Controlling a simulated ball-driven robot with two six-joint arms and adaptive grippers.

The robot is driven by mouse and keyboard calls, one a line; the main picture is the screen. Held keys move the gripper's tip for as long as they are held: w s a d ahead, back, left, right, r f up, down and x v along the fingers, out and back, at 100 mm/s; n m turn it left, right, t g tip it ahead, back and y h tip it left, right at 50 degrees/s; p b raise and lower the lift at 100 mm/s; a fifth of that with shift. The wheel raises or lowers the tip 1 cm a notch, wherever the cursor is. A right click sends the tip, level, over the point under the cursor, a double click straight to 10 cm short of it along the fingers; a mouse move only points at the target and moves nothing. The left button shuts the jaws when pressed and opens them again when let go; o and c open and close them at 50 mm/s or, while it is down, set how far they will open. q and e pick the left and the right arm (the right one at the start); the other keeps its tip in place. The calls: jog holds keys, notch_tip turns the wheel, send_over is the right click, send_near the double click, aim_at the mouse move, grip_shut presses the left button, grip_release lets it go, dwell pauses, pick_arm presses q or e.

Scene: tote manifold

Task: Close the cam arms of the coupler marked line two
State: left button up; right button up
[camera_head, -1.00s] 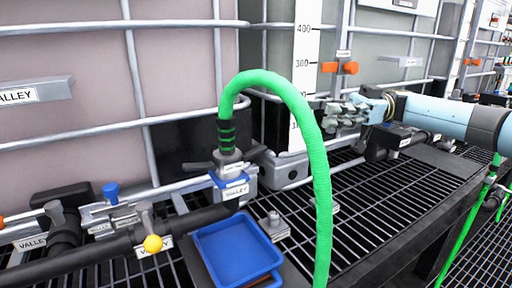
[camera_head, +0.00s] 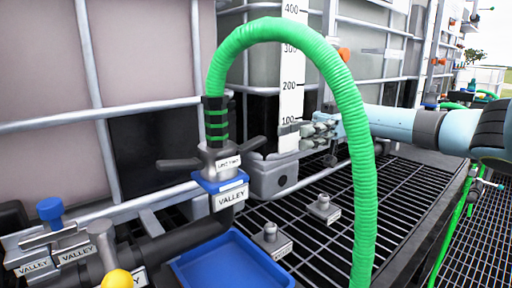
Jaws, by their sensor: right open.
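The grey coupler (camera_head: 219,158) sits upright on a blue-collared fitting with a VALLEY label (camera_head: 231,197). Its small tag is hard to read and seems to say line two. One cam arm (camera_head: 179,164) sticks out to the left and the other cam arm (camera_head: 252,144) sticks out to the right, both away from the body. A green hose (camera_head: 355,130) rises from the coupler's top and arches down to the right. My right gripper (camera_head: 305,130) is open and empty, right of the coupler and behind the hose, apart from both. My left gripper is not in view.
A blue tray (camera_head: 236,262) lies below the coupler. Small labelled metal fittings (camera_head: 323,207) stand on the black grating. At the lower left are a blue knob (camera_head: 50,209) and a yellow knob (camera_head: 117,279). Caged totes and a white level scale (camera_head: 291,75) stand behind.

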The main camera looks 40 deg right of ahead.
aim_at(260, 137)
jog(key=a, duration=0.3)
jog(key=a+p, duration=0.1)
jog(key=a, duration=0.2)
jog(key=w+a, duration=0.1)
jog(key=a, duration=0.2)
jog(key=shift+a+r+p, duration=0.1)
jog(key=shift+a+p, duration=0.25)
jog(key=shift+p, duration=0.05)
jog(key=shift+c, duration=0.2)
grip_shut()
